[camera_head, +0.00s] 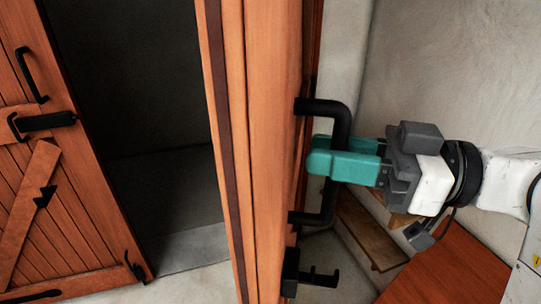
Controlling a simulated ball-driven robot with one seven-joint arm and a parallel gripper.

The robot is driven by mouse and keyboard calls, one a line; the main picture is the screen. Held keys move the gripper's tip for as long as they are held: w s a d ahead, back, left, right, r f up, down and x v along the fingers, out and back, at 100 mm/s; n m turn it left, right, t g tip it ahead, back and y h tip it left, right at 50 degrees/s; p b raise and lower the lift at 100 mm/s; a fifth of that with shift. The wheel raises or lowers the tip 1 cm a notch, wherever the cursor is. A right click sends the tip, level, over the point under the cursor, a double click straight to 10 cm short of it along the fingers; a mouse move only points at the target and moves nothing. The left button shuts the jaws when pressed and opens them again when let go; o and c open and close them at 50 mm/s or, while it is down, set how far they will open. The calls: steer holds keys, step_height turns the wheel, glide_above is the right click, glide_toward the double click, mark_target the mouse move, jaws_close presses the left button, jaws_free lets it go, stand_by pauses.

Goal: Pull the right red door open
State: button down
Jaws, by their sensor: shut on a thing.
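The right red door (268,150) is an orange-red wooden door seen nearly edge-on in the middle of the view, swung out from the dark opening. Its black bar handle (329,206) stands out from the face on the right. My gripper (322,158) comes in from the right with teal fingers around the upright of the handle. It is shut on the handle. The part of the bar between the fingers is hidden. A black latch piece (311,277) is fixed lower on the same face.
A left door (62,225) of orange-red planks with black fittings stands at the left. A dark opening (135,110) lies between the two doors. A pale wall (455,60) is behind my arm. Brown wooden pieces (368,228) and a reddish board (450,275) lie at the lower right.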

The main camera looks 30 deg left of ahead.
steer(key=w+v, duration=0.1)
steer(key=v, duration=0.7)
steer(key=shift+w+a, duration=0.2)
steer(key=shift+f, duration=0.1)
steer(key=c, duration=1.1)
jaws_free()
steer(key=shift+d, duration=0.1)
steer(key=b+v, duration=0.2)
steer(key=v, duration=0.8)
steer(key=shift+d, duration=0.3)
steer(key=shift+w, duration=0.15)
